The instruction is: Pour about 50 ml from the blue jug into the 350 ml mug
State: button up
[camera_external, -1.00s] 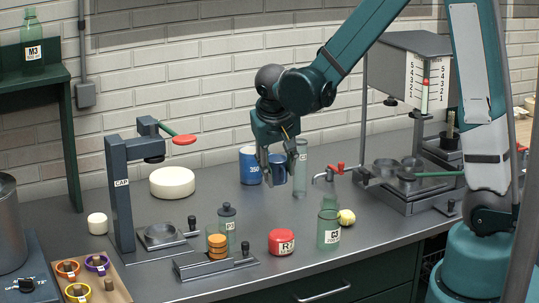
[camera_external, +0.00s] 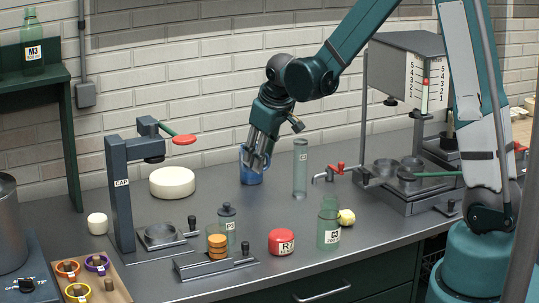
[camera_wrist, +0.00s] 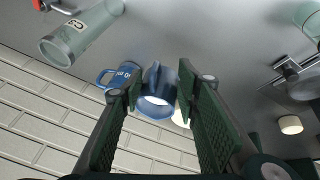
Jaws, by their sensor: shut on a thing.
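My gripper (camera_external: 257,163) is low over the counter, its fingers in front of overlapping blue vessels. In the wrist view the blue jug (camera_wrist: 154,109) lies between the two finger pads, and my gripper (camera_wrist: 160,86) is shut on it. A pale patch shows in the jug; I cannot tell whether it is liquid. In the external view blue surface (camera_external: 250,178) shows below my fingers, but mug and jug are hard to separate there. No stream is visible.
A tall clear green cylinder (camera_external: 300,170) stands just right of the vessels. The brick wall (camera_external: 215,110) is close behind.

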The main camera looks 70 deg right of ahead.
jog(key=w+d+r+n+t+y, duration=0.1)
jog(key=w+d+n+y, duration=0.2)
jog(key=d+n, duration=0.55)
jog(key=w+d+n+y, duration=0.2)
jog(key=w+d+n, duration=0.25)
jog(key=d, duration=0.75)
jog(key=s+d+f+n, duration=0.2)
jog(key=s+d, duration=0.1)
jog(key=d, duration=0.2)
jog(key=s+d+f+n+y+b, duration=0.1)
jog(key=s+d+f+n, duration=0.1)
jog(key=d, duration=0.3)
jog(key=shift+s+d+f+y, duration=0.35)
jog(key=shift+s+f, duration=0.1)
jog(key=shift+s, duration=0.3)
